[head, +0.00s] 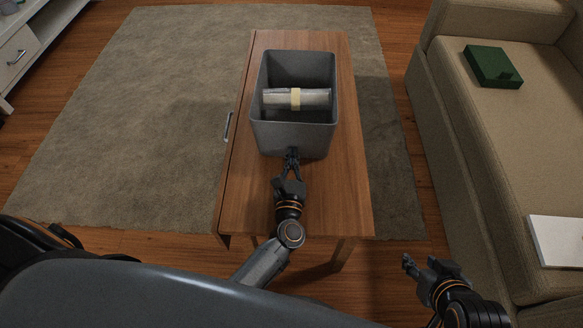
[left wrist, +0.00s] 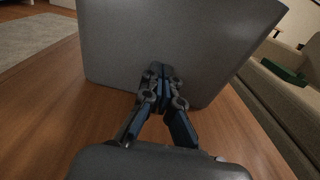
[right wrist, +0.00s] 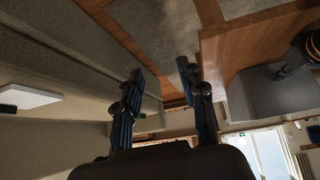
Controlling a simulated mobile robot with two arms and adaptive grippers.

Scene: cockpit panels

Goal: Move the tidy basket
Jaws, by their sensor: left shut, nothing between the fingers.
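The grey tidy basket (head: 292,138) stands upright on the wooden table (head: 335,190), open at the top. A pale rolled item with a yellow band (head: 296,99) lies inside it. My left gripper (head: 292,154) is shut with its fingertips at the basket's near wall, empty. In the left wrist view, the basket wall (left wrist: 180,40) fills the top and the closed left fingers (left wrist: 160,72) are in front of it; whether they touch it I cannot tell. My right gripper (right wrist: 160,75) is open and empty, right of the table near the sofa.
A beige sofa (head: 480,140) runs along the right, with a green box (head: 492,66) and a white flat object (head: 558,240) on it. A grey rug (head: 160,110) lies under and left of the table. A white cabinet (head: 20,50) stands at the far left.

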